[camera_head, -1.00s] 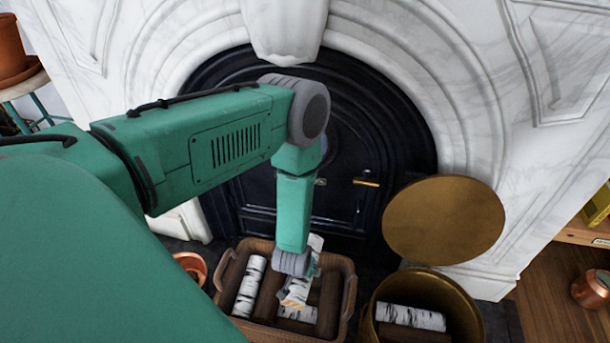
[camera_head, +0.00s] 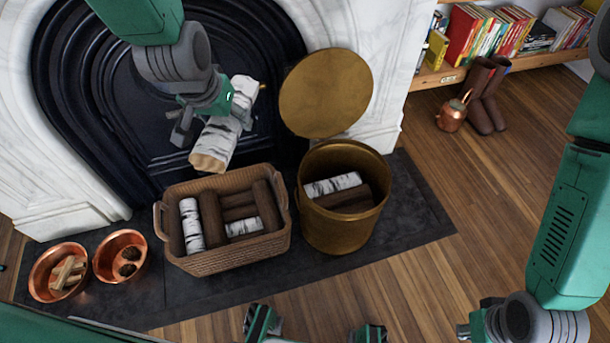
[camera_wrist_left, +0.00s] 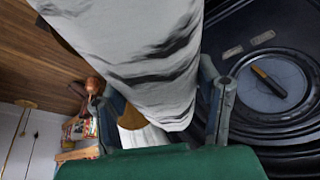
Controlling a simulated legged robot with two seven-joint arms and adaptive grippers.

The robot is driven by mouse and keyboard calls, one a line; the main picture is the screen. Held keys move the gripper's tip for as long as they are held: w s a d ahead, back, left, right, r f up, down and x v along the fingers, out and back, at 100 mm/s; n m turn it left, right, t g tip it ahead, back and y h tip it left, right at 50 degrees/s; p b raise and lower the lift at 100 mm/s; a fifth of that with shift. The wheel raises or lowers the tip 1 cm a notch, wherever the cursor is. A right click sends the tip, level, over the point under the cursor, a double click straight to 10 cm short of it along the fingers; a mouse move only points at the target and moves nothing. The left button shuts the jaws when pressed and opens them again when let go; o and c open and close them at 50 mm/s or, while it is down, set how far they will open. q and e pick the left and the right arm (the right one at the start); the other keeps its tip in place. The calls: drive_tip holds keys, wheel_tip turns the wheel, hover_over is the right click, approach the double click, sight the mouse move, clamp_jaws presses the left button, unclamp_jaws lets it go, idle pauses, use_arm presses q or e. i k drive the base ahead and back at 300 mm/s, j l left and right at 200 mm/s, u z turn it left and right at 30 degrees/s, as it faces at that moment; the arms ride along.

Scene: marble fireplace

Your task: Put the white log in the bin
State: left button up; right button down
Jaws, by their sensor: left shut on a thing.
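My left gripper (camera_head: 205,112) is shut on a white birch log (camera_head: 223,132) and holds it tilted in the air above the wicker basket. In the left wrist view the white log (camera_wrist_left: 140,60) fills the space between the fingers. The round brass bin (camera_head: 335,232) stands right of the basket with its lid (camera_head: 325,95) raised behind it. A white log (camera_head: 333,184) and a brown log (camera_head: 345,199) lie inside the bin.
The basket (camera_head: 225,262) holds white and brown logs. Two copper bowls (camera_head: 60,272) stand left of it. The dark fireplace (camera_head: 110,110) is behind. A bookshelf (camera_head: 430,78), boots (camera_head: 485,95) and copper kettle (camera_head: 452,117) are at upper right. Wooden floor right of the bin is clear.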

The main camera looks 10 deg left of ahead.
sight(349, 196)
drive_tip(key=i+l+u, duration=0.1)
drive_tip(key=u, duration=0.3)
drive_tip(key=i+l+u, duration=0.1)
drive_tip(key=l+u, duration=0.5)
drive_tip(key=u, duration=0.2)
drive_tip(key=i, duration=0.05)
